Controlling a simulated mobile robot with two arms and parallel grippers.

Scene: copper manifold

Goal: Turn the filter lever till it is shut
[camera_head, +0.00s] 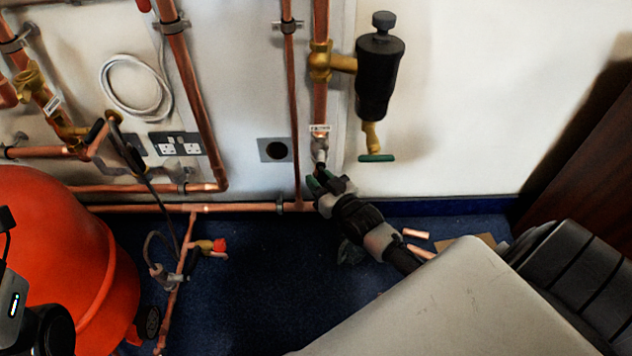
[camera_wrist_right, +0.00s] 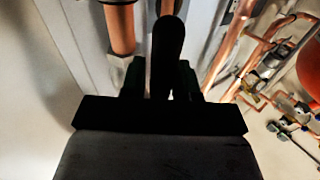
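In the right wrist view, a dark rounded lever-like piece (camera_wrist_right: 168,45) stands between my two dark fingers (camera_wrist_right: 160,85). The fingers are apart, but I cannot tell whether they press on it. The lever's angle is unclear in the head view.
A black filter canister (camera_head: 380,80) with a green-handled valve (camera_head: 377,158) hangs right of the pipe. A red tank (camera_head: 60,260) stands at left. Copper offcuts (camera_head: 416,234) lie on the blue floor.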

